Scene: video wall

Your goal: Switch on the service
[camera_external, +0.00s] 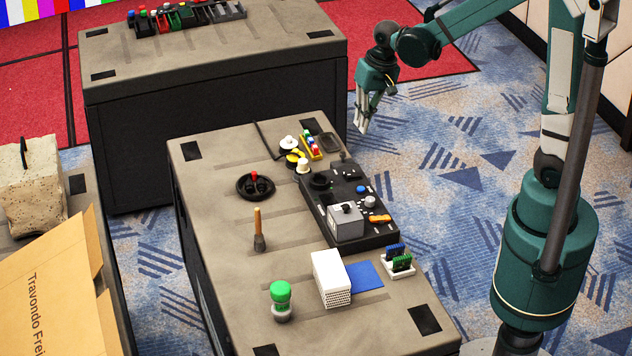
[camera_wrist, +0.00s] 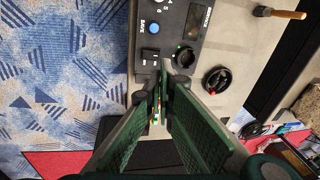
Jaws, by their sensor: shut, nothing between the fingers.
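A black control panel (camera_external: 372,238) lies on the near table in the external view. It carries a blue button (camera_external: 361,189), a round black dial (camera_external: 320,182) and a grey box (camera_external: 345,222). In the wrist view, the panel (camera_wrist: 172,20) shows the blue button (camera_wrist: 153,29), a black rocker-like switch (camera_wrist: 150,55) and the dial (camera_wrist: 185,58). The small lettering is hard to read, so I cannot tell which control is the service. My gripper (camera_external: 362,130) is shut and empty, pointing down beyond the panel's far right end. Its fingers (camera_wrist: 167,82) cover part of the panel's edge.
A black handwheel with red (camera_external: 255,186), a wooden-handled tool (camera_external: 258,230), a green-topped object (camera_external: 281,300), a white box (camera_external: 331,279) and a blue sheet (camera_external: 365,276) are on the table (camera_external: 215,220). Another table (camera_external: 215,55) stands behind. Carpeted floor (camera_external: 450,200) is clear on the right.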

